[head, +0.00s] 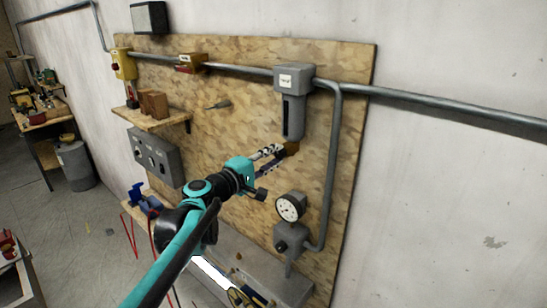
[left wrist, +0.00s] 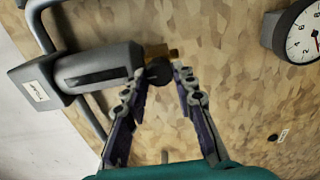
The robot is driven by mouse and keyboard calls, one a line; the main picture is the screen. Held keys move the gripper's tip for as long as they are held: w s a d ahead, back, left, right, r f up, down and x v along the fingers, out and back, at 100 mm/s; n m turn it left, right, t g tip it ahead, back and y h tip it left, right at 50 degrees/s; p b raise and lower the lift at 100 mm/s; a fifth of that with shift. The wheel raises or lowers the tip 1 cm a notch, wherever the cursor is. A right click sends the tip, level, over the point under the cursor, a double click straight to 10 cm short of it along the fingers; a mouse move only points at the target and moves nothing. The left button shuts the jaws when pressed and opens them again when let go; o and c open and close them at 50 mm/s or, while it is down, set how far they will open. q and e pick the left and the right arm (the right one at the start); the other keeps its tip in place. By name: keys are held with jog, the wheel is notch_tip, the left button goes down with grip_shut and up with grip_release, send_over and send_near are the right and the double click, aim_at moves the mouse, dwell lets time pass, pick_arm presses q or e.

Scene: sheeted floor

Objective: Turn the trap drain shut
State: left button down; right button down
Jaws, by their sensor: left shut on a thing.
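The trap (head: 293,105) is a grey housing with a long bowl, mounted on the wooden board; it also shows in the left wrist view (left wrist: 98,68), lying sideways there. At its lower end is the brass drain (head: 291,148) with a dark round knob (left wrist: 159,72). My left gripper (head: 280,151) reaches up to the drain from the lower left. In the left wrist view its fingertips (left wrist: 160,74) lie on either side of the knob, shut on it. The fingers hide part of the drain in the head view.
A pressure gauge (head: 290,207) and a grey pipe (head: 333,160) are close to the right of my left gripper. A grey control box (head: 154,157) and a wooden shelf (head: 150,116) are on the board's left. A grey ledge (head: 285,284) lies below.

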pick_arm(q)
jog(key=c, duration=1.2)
grip_release()
jog(key=v, duration=1.2)
jog(key=shift+f, duration=0.15)
jog(key=s+d+f+m+g+y+b, duration=0.15)
jog(key=s+f+b, duration=0.3)
jog(key=f, duration=0.55)
jog(key=s+d+f+m+g+y+b, duration=0.1)
jog(key=s+f+m+g+b, duration=0.15)
jog(key=f+b, duration=0.55)
jog(key=s+d+f+m+g+y+b, duration=0.1)
jog(key=s+f+m+b, duration=0.3)
jog(key=f, duration=0.8)
jog(key=s+a+f+m+y+b, duration=0.1)
jog(key=s+a+f+y+b, duration=0.1)
jog(key=f, duration=0.6)
jog(key=s+a+f+m+g+y+b, duration=0.1)
jog(key=s+a+f+b, duration=0.3)
jog(key=f, duration=0.5)
jog(key=s+a+f+m+g+y+b, duration=0.1)
jog(key=s+a+f+y+b, duration=0.2)
jog(key=s+f+b, duration=0.3)
notch_tip(320, 180, down, 3)
jog(key=shift+s+r+y+b, duration=0.1)
jog(key=shift+s+y+b, duration=0.2)
jog(key=shift+y, duration=0.25)
